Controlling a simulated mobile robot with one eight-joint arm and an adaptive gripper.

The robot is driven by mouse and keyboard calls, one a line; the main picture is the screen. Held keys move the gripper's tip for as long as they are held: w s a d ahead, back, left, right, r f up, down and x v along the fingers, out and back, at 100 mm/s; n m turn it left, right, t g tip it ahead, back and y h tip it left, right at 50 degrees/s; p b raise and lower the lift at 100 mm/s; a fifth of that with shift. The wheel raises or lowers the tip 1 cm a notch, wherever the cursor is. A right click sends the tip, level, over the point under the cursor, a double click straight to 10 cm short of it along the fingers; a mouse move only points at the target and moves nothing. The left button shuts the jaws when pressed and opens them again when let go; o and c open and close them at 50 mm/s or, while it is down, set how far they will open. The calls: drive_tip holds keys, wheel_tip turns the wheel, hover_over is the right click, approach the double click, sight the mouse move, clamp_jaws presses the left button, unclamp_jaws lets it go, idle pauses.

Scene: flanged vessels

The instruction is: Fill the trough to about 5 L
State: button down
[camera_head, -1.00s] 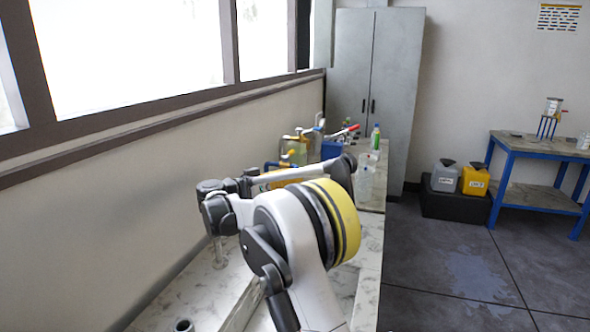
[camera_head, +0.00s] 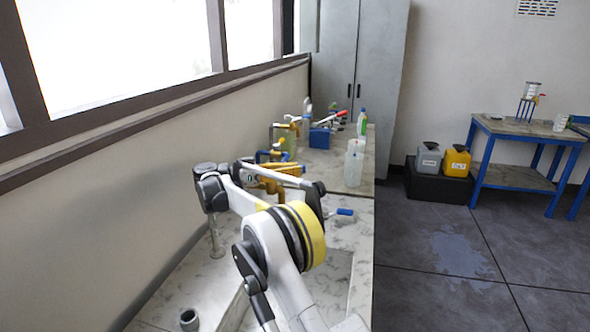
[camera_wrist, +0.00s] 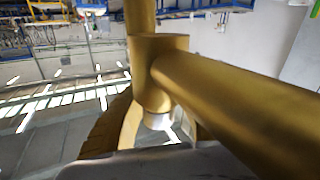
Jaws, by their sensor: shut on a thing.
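A brass tap (camera_head: 272,176) stands over the marbled counter in the head view, partly behind my arm. Its thick pipes (camera_wrist: 235,100) fill much of the wrist view, with a pale nozzle (camera_wrist: 157,122) below the joint. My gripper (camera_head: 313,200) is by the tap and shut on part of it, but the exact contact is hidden. A blue-ended handle (camera_head: 344,212) sticks out just right of it. The trough (camera_head: 338,272) appears as a recess in the counter, largely covered by my arm; its water level cannot be seen.
Clear bottles (camera_head: 354,165) and a blue item (camera_head: 319,138) stand farther along the counter. Grey (camera_head: 428,158) and yellow (camera_head: 456,161) canisters sit on a black box. A blue-framed table (camera_head: 520,135) stands at right.

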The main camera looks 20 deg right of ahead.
drive_tip(key=c, duration=1.3)
unclamp_jaws()
drive_tip(key=shift+r, duration=0.1)
drive_tip(key=a, duration=0.2)
drive_tip(key=w+a, duration=0.1)
drive_tip(key=a, duration=0.4)
drive_tip(key=shift+w+a, duration=0.15)
